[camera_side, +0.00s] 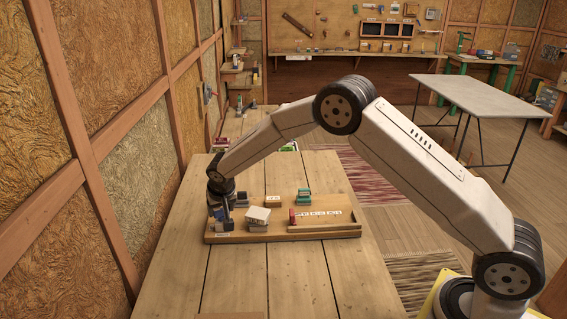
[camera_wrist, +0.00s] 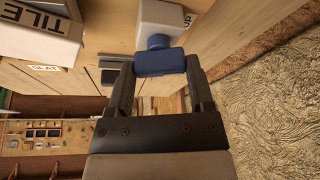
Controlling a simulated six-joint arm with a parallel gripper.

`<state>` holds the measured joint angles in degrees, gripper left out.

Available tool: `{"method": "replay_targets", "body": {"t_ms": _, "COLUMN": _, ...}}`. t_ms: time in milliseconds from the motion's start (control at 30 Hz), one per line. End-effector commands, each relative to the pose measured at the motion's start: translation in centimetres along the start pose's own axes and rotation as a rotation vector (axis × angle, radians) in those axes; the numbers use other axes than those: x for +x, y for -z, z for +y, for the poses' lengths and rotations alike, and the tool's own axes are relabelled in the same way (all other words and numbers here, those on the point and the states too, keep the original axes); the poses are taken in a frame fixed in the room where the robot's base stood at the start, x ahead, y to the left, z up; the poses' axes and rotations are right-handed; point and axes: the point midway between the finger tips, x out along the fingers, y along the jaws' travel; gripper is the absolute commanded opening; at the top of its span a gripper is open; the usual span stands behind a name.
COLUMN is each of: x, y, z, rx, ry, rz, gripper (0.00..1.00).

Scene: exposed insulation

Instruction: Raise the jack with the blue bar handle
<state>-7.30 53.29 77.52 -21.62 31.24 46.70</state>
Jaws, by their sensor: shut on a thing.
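My gripper (camera_wrist: 159,78) is shut on the blue bar handle (camera_wrist: 159,62), which lies crosswise between the two fingertips in the wrist view. A white block (camera_wrist: 160,22) with a partly cut-off label joins a blue round piece just beyond the bar; it appears to be the jack's body. In the side view my gripper (camera_side: 222,208) points down at the left end of a wooden board (camera_side: 250,237). The blue bar and most of the jack are small and largely hidden there by the gripper.
A pale box marked TILE (camera_wrist: 42,35) stands near the jack, with a label reading SLAT (camera_wrist: 45,68) beside it. The board also carries a teal item (camera_side: 304,196) and a red piece (camera_side: 292,216). A panelled wall (camera_side: 90,150) rises close on the left.

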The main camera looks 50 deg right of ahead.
Motion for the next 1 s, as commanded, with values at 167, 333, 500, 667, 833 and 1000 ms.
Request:
{"method": "replay_targets", "body": {"t_ms": 167, "x": -0.03, "y": -0.02, "z": 0.13, "rx": -0.095, "ry": 0.039, "rz": -0.002, "gripper": 0.09}}
{"method": "replay_targets", "body": {"t_ms": 333, "x": -0.02, "y": -0.03, "z": 0.13, "rx": -0.183, "ry": 0.076, "rz": -0.002, "gripper": 0.09}}
{"method": "replay_targets", "body": {"t_ms": 500, "x": -0.01, "y": 0.00, "z": 0.18, "rx": -0.268, "ry": 0.112, "rz": -0.002, "gripper": 0.09}}
{"method": "replay_targets", "body": {"t_ms": 667, "x": 0.00, "y": -0.02, "z": 0.21, "rx": -0.350, "ry": 0.146, "rz": -0.003, "gripper": 0.09}}
{"method": "replay_targets", "body": {"t_ms": 833, "x": 0.01, "y": -0.01, "z": 0.23, "rx": -0.434, "ry": 0.181, "rz": -0.003, "gripper": 0.09}}
{"method": "replay_targets", "body": {"t_ms": 1000, "x": 0.03, "y": 0.02, "z": 0.28, "rx": -0.520, "ry": 0.217, "rz": -0.003, "gripper": 0.09}}
